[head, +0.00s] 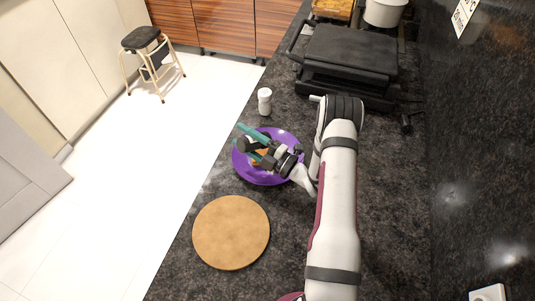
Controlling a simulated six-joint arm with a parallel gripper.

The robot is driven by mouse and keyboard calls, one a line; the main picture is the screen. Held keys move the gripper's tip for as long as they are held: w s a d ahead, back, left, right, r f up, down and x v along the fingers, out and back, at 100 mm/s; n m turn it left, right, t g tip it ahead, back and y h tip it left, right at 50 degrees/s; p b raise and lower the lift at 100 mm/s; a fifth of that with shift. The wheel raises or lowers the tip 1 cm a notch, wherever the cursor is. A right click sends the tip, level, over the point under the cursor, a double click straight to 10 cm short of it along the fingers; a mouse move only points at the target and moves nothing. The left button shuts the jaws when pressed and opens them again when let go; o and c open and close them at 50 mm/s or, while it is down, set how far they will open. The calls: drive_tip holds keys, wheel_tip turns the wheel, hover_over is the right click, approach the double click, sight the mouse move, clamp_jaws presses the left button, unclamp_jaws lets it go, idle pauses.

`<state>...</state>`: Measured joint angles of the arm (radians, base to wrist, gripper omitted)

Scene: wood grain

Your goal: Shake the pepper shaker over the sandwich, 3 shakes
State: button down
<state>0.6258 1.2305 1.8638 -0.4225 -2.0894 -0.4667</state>
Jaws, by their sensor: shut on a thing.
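My gripper (245,139), with teal fingers, reaches left over the purple plate (290,143). It is shut on a small dark thing with a pale part, which looks like the pepper shaker (249,145). The shaker appears tilted or lying across the fingers; its exact angle is too small to tell. The sandwich (261,158) is on the plate below, showing only as an orange-brown patch. The gripper and wrist hide most of it.
A white shaker-like container (265,101) stands upright behind the plate. A round wooden board (231,232) lies in front, near the counter's left edge. A black grill (349,55) stands at the back. Dark counter (395,200) right of my arm is clear.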

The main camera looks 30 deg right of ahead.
idle(1.4)
idle(0.4)
drive_tip(key=shift+r, duration=2.55)
wheel_tip(320, 180, down, 5)
drive_tip(key=shift+f, duration=0.1)
